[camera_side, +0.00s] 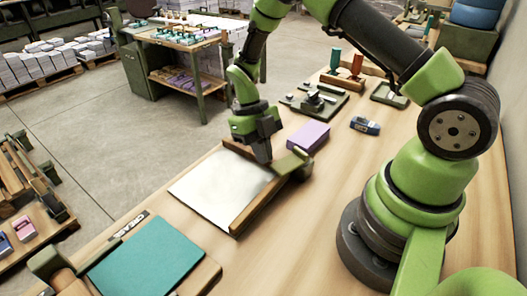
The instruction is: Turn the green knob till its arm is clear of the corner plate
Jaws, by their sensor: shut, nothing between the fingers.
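My gripper (262,152) is shut and points down, with nothing seen between its fingers. It is at the far corner of a wooden corner frame (252,207) that borders a white sheet (212,186). A dark green block-shaped part (291,164) sits at the frame's right corner, just right of my fingertips. It may be the green knob, but its shape is too small to be sure. I cannot tell its arm from the corner plate here. Whether my fingertips touch the frame is also unclear.
A purple block (308,136) and a dark blue item (365,125) lie behind the frame. A teal sheet (146,262) lies on a board at the front left. A dark fixture (314,101) stands farther back. The tabletop right of the frame is bare.

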